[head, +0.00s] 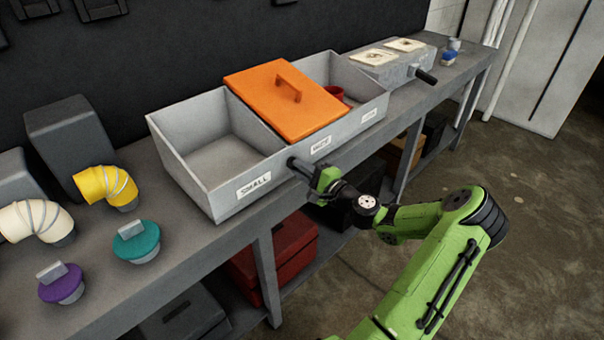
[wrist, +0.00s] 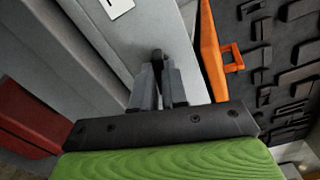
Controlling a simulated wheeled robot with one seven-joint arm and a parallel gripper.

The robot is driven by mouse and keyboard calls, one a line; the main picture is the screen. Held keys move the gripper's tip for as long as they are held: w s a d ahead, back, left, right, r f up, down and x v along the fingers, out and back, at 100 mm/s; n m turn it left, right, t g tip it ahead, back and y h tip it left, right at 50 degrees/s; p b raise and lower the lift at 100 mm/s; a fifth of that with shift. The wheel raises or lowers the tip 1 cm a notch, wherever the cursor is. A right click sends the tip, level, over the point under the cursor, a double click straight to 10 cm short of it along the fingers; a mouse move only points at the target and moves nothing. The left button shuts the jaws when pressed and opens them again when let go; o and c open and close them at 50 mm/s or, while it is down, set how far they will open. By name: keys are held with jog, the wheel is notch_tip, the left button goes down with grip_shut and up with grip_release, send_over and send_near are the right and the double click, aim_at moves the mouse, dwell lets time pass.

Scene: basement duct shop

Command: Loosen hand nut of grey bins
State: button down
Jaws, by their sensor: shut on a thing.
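The grey bins (head: 210,192) stand on the workbench as one long open trough, with labels SMALL, WIDE and LONG on the front. An orange lid (head: 272,112) with a handle lies over the middle compartment. My gripper (head: 306,170) is at the front face, between the SMALL and WIDE labels. In the wrist view its two grey fingers are shut on the dark hand nut (wrist: 157,54), which sits against the bin front. Most of the nut is hidden between the fingers. I cannot tell how tight it is.
The bench (head: 120,285) holds a yellow elbow (head: 103,186), a cream elbow (head: 35,220), a teal cap (head: 136,240) and a purple cap (head: 61,284) at left. A grey box with a black handle (head: 425,76) stands at right. A red box (head: 275,262) is below. The floor at right is clear.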

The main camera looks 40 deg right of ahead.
jog(key=shift+f+n+b, duration=0.1)
jog(key=shift+n+b, duration=0.85)
jog(key=shift+n, duration=0.65)
jog(key=c, duration=1.2)
grip_release()
jog(key=shift+o, duration=0.2)
jog(key=s+p, duration=0.1)
jog(key=s, duration=1.4)
jog(key=shift+s+d, duration=0.2)
jog(key=shift+s, duration=0.2)
